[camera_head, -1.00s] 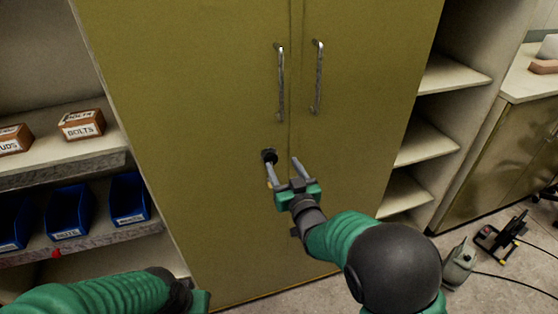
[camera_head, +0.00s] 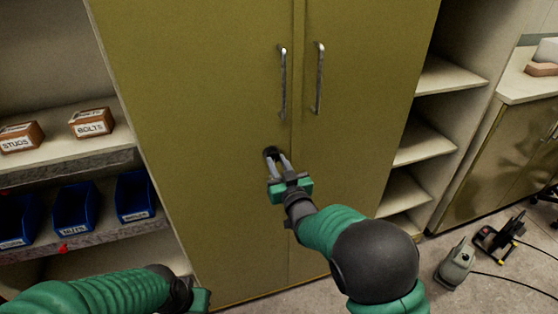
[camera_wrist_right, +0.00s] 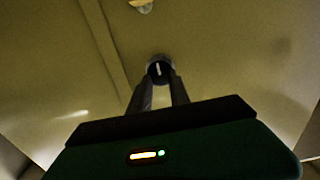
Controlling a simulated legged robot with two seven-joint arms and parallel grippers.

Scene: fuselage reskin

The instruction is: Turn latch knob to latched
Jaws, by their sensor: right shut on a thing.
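The latch knob (camera_head: 271,152) is a small black round knob on the left door of the olive-yellow cabinet (camera_head: 200,100), below the door handles. It also shows in the right wrist view (camera_wrist_right: 159,69), with a pale mark on its face running nearly upright in that picture. My right gripper (camera_head: 279,160) is shut on the knob, with a fingertip on each side of it. The fingertips partly cover the knob in the head view. My left gripper (camera_head: 200,298) is low at the bottom left, away from the cabinet doors; its fingers do not show clearly.
Two metal handles (camera_head: 283,80) (camera_head: 319,78) stand out above the knob. Shelves at the left hold blue bins (camera_head: 74,207) and boxes labelled bolts (camera_head: 92,123) and studs (camera_head: 20,137). Empty shelves (camera_head: 425,143) are at the right. A grey-green canister (camera_head: 456,264) stands on the floor.

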